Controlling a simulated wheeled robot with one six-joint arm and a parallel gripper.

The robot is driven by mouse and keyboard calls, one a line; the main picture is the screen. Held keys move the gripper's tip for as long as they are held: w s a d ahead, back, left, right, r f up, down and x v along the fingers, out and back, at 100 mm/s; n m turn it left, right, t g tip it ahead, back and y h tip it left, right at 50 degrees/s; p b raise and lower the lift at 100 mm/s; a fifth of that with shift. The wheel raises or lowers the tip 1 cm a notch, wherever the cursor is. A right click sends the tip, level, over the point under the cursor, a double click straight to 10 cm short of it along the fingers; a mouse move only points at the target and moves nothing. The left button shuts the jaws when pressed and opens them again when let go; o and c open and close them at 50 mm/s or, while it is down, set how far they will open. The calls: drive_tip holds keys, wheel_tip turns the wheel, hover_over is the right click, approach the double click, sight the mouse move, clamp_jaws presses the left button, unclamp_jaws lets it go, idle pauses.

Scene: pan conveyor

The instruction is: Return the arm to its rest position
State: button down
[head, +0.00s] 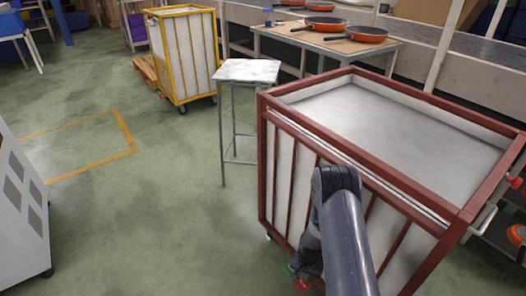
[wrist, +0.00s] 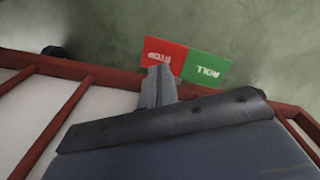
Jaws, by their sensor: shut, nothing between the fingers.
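My arm reaches down at the near side of the red-framed cart in the head view. My gripper (head: 305,268) is low by the cart's side, partly hidden behind my own arm. In the wrist view the fingers of my gripper (wrist: 158,84) are together with nothing between them. Beyond their tips are a red STOP panel (wrist: 164,54) and a green ROLL panel (wrist: 206,68), side by side. I cannot tell whether the fingertips touch them.
The red-framed cart (head: 468,214) stands close on the right. A stool (head: 248,71) is left of it, and a yellow-framed cart (head: 183,57) is farther back. Several orange pans, one of them here (head: 368,34), stand on the table behind. Open green floor (head: 150,205) lies left.

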wheel_tip(320, 180, up, 6)
drive_tip(key=p, duration=0.3)
